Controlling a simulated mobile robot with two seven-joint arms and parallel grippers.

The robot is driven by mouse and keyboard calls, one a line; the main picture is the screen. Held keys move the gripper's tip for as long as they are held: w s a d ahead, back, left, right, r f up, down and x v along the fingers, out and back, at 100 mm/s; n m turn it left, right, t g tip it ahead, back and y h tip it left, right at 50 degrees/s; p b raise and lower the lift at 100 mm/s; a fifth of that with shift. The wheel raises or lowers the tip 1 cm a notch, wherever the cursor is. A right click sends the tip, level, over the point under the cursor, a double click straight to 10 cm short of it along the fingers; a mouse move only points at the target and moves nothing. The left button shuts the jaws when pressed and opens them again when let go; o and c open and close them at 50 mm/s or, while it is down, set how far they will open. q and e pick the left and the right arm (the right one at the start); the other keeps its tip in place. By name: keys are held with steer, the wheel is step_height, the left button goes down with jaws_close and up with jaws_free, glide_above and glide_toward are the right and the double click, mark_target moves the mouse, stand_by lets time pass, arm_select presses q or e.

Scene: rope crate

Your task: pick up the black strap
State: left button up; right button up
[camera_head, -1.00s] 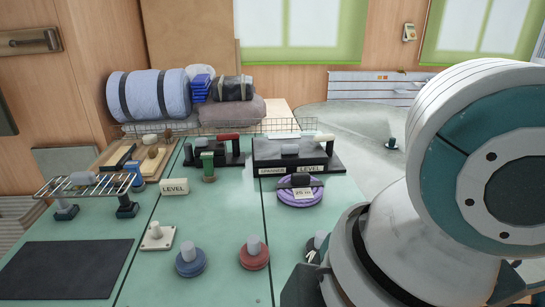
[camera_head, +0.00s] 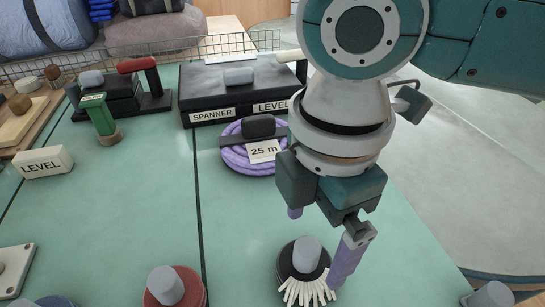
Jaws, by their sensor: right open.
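A black strap (camera_head: 232,140) crosses the coiled purple rope (camera_head: 238,161), with a dark block (camera_head: 258,127) on its upper side. A white "25 m" label (camera_head: 264,151) hangs at its front. The coil lies flat on the green table, in front of the black case. My right gripper (camera_head: 320,240) is open, with purple fingers pointing down, to the right and in front of the coil. The gripper body hides the coil's right edge. My left gripper is out of view.
A black disc (camera_head: 290,272) with a grey knob and white fringe stands close by the right gripper's fingers. A red disc (camera_head: 176,292) is front left. The black case (camera_head: 215,92) labelled SPANNER and LEVEL stands behind the coil.

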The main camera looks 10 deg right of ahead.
mark_target(308, 246)
steer(key=f, duration=0.3)
steer(key=f+b, duration=0.1)
steer(key=f, duration=0.1)
steer(key=shift+a+f, duration=0.2)
steer(key=shift+f, duration=0.2)
steer(key=shift+w, duration=0.1)
steer(key=c, duration=1.4)
